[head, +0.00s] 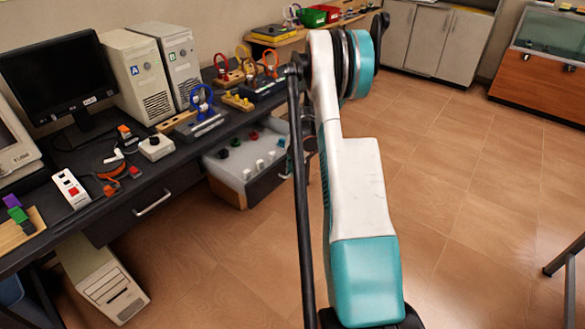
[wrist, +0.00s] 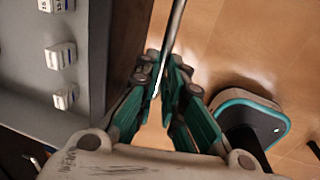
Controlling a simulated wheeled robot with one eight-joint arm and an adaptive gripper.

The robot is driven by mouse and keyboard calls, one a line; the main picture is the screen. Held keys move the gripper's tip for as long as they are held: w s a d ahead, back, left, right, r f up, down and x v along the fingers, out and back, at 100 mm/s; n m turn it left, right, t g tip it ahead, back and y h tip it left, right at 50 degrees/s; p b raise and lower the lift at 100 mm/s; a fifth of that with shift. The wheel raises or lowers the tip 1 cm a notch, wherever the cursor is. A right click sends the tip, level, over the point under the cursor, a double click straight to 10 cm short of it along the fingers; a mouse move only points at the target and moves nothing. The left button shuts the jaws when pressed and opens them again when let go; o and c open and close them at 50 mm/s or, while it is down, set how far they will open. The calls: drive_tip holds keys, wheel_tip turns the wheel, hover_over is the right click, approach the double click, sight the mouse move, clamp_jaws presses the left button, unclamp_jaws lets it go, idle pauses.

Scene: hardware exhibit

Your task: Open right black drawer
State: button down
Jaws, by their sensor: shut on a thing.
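The right black drawer (head: 268,187) stands pulled out from under the desk in the head view, its grey inside showing white blocks and coloured knobs. In the wrist view its dark front panel (wrist: 128,50) runs up the left of centre. A thin metal handle (wrist: 173,30) stands off that panel. My gripper (wrist: 168,68) is shut on the handle, one finger on each side. In the head view my arm hides most of the gripper and the handle.
The left drawer, with its silver handle (head: 152,203), is shut under the desk (head: 110,205). A beige computer case (head: 105,285) stands on the floor below it. The tiled floor (head: 460,190) to the right is mostly clear.

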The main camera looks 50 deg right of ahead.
drive_tip(key=c, duration=2)
unclamp_jaws()
drive_tip(key=shift+o, duration=0.2)
wheel_tip(320, 180, up, 12)
drive_tip(key=s, duration=0.2)
drive_tip(key=shift+d, duration=0.15)
drive_tip(key=shift+f, duration=0.1)
